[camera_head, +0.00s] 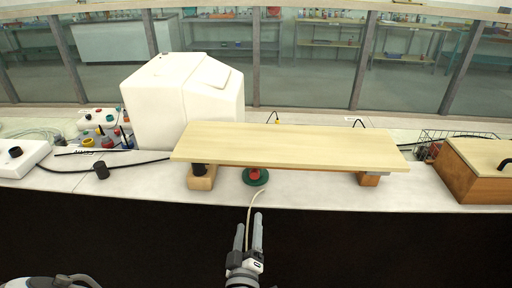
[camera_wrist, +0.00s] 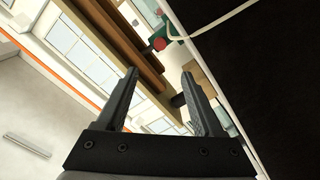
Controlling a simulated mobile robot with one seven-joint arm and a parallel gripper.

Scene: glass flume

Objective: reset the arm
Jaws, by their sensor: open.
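My gripper (camera_head: 250,234) is in front of the bench's front edge, below the wooden board in the head view. Its two grey fingers point towards the bench and stand apart with nothing between them. The wrist view also shows my gripper (camera_wrist: 160,82) open and empty, with a tilted view of the room, ceiling and bench underside of the board. A thin pale cord (camera_head: 252,205) hangs over the bench edge close to the fingertips. I cannot tell whether it touches them.
A pale wooden board (camera_head: 290,146) rests on wooden blocks (camera_head: 201,180) on the white bench. A red and green round object (camera_head: 255,177) sits under its front edge. A white machine (camera_head: 170,105) stands behind left, a wooden box (camera_head: 480,170) at right. The dark area in front is clear.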

